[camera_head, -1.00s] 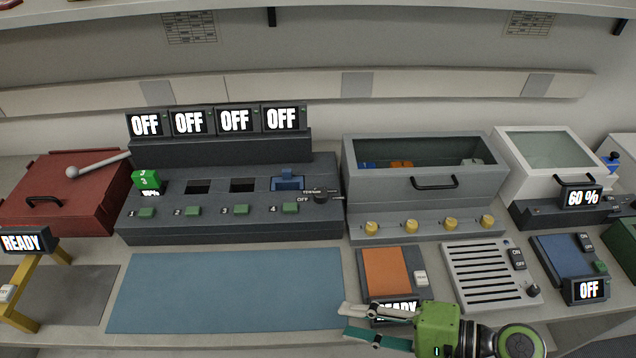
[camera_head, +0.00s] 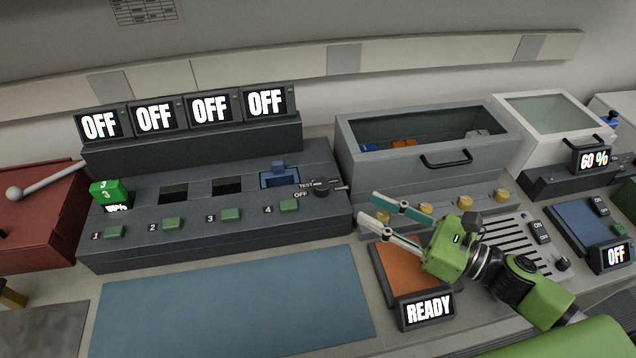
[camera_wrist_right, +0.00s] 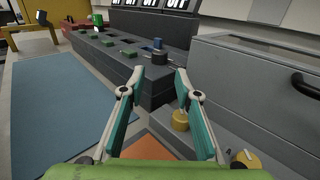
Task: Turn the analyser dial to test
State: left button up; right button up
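The analyser (camera_head: 215,245) is a long dark grey unit with several OFF screens along its back. The exact dial setting is too small to tell. My right gripper (camera_head: 367,207) is open and empty, in front of and a little right of the dial, apart from it. In the right wrist view the open fingers (camera_wrist_right: 158,85) point at the analyser's right end, with the dial (camera_wrist_right: 158,56) between and beyond them. My left gripper is not in view.
A grey bin with a handle (camera_head: 446,160) and yellow knobs (camera_head: 465,202) stands right of the analyser. An orange pad with a READY screen (camera_head: 430,311) lies beneath my right gripper. A blue mat (camera_head: 235,310) lies clear in front. A green block (camera_head: 108,191) sits in the leftmost slot.

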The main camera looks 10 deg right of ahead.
aim_at(326, 185)
jog(key=p+x, duration=0.1)
jog(key=x, duration=1)
jog(key=shift+d+p, duration=0.1)
jog(key=shift+p, duration=0.3)
jog(key=shift+x, duration=0.95)
jog(key=c, duration=0.8)
